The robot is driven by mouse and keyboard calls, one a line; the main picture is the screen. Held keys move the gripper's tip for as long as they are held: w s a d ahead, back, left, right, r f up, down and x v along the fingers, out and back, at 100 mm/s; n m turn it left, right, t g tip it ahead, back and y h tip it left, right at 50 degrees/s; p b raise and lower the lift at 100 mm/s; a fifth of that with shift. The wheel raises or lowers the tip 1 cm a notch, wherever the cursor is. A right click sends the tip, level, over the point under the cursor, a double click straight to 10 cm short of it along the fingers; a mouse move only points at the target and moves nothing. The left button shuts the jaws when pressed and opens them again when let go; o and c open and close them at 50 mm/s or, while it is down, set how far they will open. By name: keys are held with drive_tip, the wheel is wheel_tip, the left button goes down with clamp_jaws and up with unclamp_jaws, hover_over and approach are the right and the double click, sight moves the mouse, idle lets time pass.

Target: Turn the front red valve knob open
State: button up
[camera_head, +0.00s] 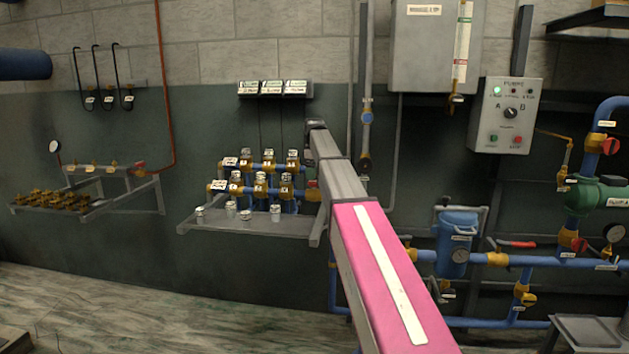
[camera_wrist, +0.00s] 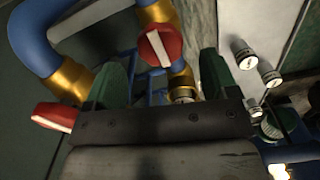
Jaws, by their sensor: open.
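In the wrist view a round red valve knob (camera_wrist: 160,46) with a pale bar across its face sits on brass and blue piping. A second red knob (camera_wrist: 55,117), also with a pale bar, is at the left, outside my left finger. I cannot tell for certain which one is the front knob. My gripper (camera_wrist: 162,68) is open, its two green fingers apart on either side of the first knob in the picture. No contact with it shows. In the head view my arm hides the gripper and part of the blue pipe manifold (camera_head: 262,167).
A shelf (camera_head: 245,224) below the manifold holds several small pale cylinders, seen also beside my right finger as a white cylinder (camera_wrist: 242,54). A blue pipe (camera_wrist: 30,40) bends close at left. A control box (camera_head: 507,115) hangs on the right. The floor (camera_head: 150,310) ahead-left is clear.

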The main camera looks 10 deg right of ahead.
wheel_tip(320, 180, up, 7)
idle(0.3)
drive_tip(key=shift+s, duration=0.1)
